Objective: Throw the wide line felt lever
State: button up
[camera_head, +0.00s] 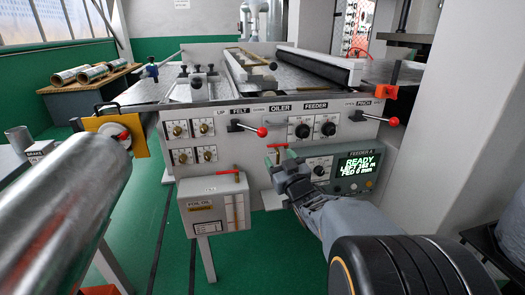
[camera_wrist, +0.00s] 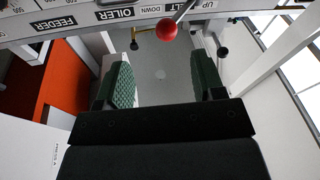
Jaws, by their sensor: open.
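The felt lever sits under the FELT label on the grey machine front. In the wrist view the red knob (camera_wrist: 167,30) shows at the top, beyond the fingers and close to the DOWN label. My gripper (camera_head: 279,158) is below and right of the knob, apart from it. In the wrist view my gripper (camera_wrist: 163,82) has its two green-padded fingers spread wide, with nothing between them.
A pinch lever (camera_head: 383,118) with a similar red knob is at the right of the panel. Oiler and feeder dials (camera_head: 301,131) lie between. A grey oil box (camera_head: 212,206) stands below left, and a lit feeder display (camera_head: 358,165) is beside my gripper.

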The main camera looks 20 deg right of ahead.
aim_at(265, 136)
jog(key=w+r, duration=0.1)
jog(key=w, duration=0.3)
jog(key=w+r+n+t+y+b, duration=0.1)
jog(key=w, duration=0.2)
jog(key=w+r+t+y, duration=0.1)
jog(key=w+r, duration=0.1)
jog(key=w, duration=0.2)
jog(key=shift+w+a+r+n, duration=0.1)
jog(key=shift+w+a+n, duration=0.2)
jog(key=shift+w, duration=0.05)
jog(key=shift+c, duration=0.3)
jog(key=c, duration=1.1)
jog(key=shift+d+b, duration=0.1)
jog(key=shift+b, duration=0.2)
